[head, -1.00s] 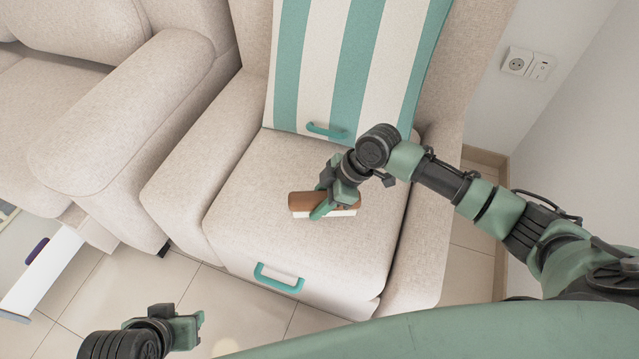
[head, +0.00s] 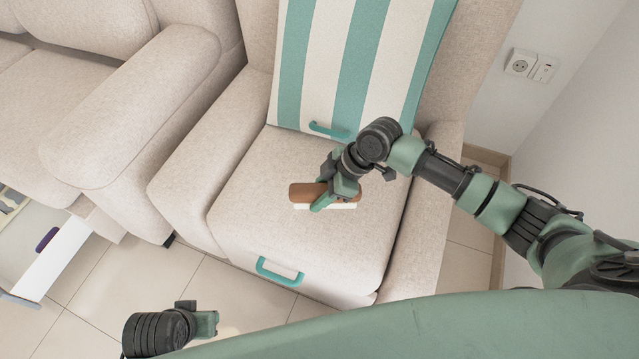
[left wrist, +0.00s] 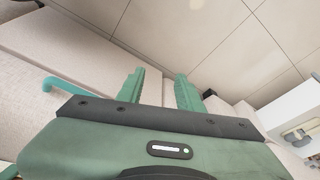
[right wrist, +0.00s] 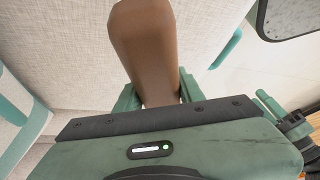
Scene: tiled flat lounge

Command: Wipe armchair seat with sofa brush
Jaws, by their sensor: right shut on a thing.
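The sofa brush (head: 301,193) has a brown handle and pale bristles along its lower side. My right gripper (head: 328,196) is shut on it, over the middle of the armchair seat (head: 270,190); the bristles face down, close to or on the beige cushion, and I cannot tell which. In the right wrist view the brown brush handle (right wrist: 147,45) sticks out between the fingers. My left gripper (head: 207,325) is low in the head view, in front of the armchair and empty; its two fingers stand apart in the left wrist view (left wrist: 163,90).
A striped teal and white backrest panel (head: 350,60) with a teal handle rises behind the seat. Another teal handle (head: 280,272) is on the seat front. A beige sofa (head: 90,130) stands left, with an open drawer (head: 45,265) below. A wall is close on the right.

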